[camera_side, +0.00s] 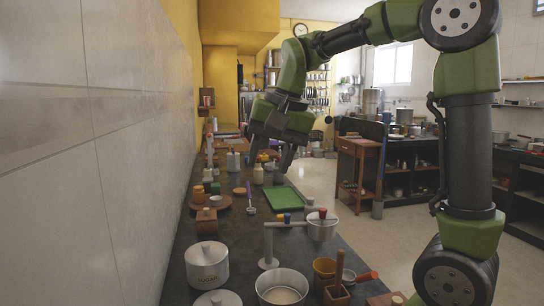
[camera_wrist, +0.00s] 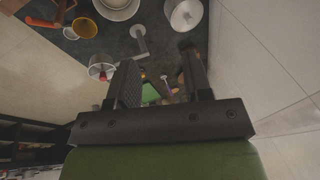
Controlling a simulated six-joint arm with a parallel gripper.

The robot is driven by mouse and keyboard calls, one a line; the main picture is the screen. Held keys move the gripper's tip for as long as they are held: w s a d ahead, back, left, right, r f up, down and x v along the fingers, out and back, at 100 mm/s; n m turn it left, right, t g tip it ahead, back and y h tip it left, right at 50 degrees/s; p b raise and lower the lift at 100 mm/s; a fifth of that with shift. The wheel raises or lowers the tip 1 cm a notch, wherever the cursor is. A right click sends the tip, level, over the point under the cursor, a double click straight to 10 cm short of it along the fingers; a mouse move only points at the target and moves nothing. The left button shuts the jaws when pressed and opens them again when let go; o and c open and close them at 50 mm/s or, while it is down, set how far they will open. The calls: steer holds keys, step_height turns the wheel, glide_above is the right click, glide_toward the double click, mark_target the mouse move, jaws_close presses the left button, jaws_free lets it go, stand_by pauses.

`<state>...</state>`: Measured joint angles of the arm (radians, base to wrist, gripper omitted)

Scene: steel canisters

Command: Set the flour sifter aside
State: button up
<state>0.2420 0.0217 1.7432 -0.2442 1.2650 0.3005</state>
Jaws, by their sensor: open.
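A steel cup with a red knob (camera_side: 321,229), which looks like the flour sifter, is beside the end of the white stand's arm, near the counter's right edge. I cannot tell whether it hangs or rests. The cup also shows in the wrist view (camera_wrist: 101,68), left of my fingers. The white stand (camera_side: 268,262) stands upright on the counter; it shows in the wrist view too (camera_wrist: 140,40). My gripper (camera_side: 271,163) is open and empty, above the counter and farther back than the cup. Its two fingers (camera_wrist: 158,68) are spread apart in the wrist view.
A white lidded canister (camera_side: 207,266), a steel pan (camera_side: 283,286) and a tan cup (camera_side: 324,268) stand in front. A green tray (camera_side: 283,198) lies behind the stand. Jars and wooden pieces line the wall side. The dark counter (camera_side: 236,238) has bare room left of the stand.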

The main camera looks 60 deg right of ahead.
steer(key=shift+s+a+r+n, duration=0.2)
steer(key=shift+s+a+n, duration=0.1)
steer(key=shift+s+a, duration=0.3)
steer(key=shift+c, duration=0.3)
steer(key=shift+d+f, duration=0.1)
steer(key=shift+d, duration=0.05)
steer(key=c, duration=0.3)
steer(key=d+f+n, duration=0.1)
steer(key=w+d+f+n, duration=0.1)
steer(key=f, duration=0.1)
steer(key=d+f+t, duration=0.1)
steer(key=d, duration=0.1)
steer(key=shift+w+f+n+h, duration=0.25)
steer(key=shift+f+n+h, duration=0.05)
steer(key=shift+f+n, duration=0.1)
jaws_close()
steer(key=n+h, duration=0.5)
steer(key=n, duration=0.2)
glide_toward(301, 225)
steer(key=s+a, duration=0.2)
steer(key=s, duration=0.3)
steer(key=w+x, duration=0.1)
steer(key=x, duration=0.8)
steer(key=shift+d+r+t, duration=0.25)
steer(key=shift+r+t, duration=0.05)
steer(key=shift+t, duration=0.1)
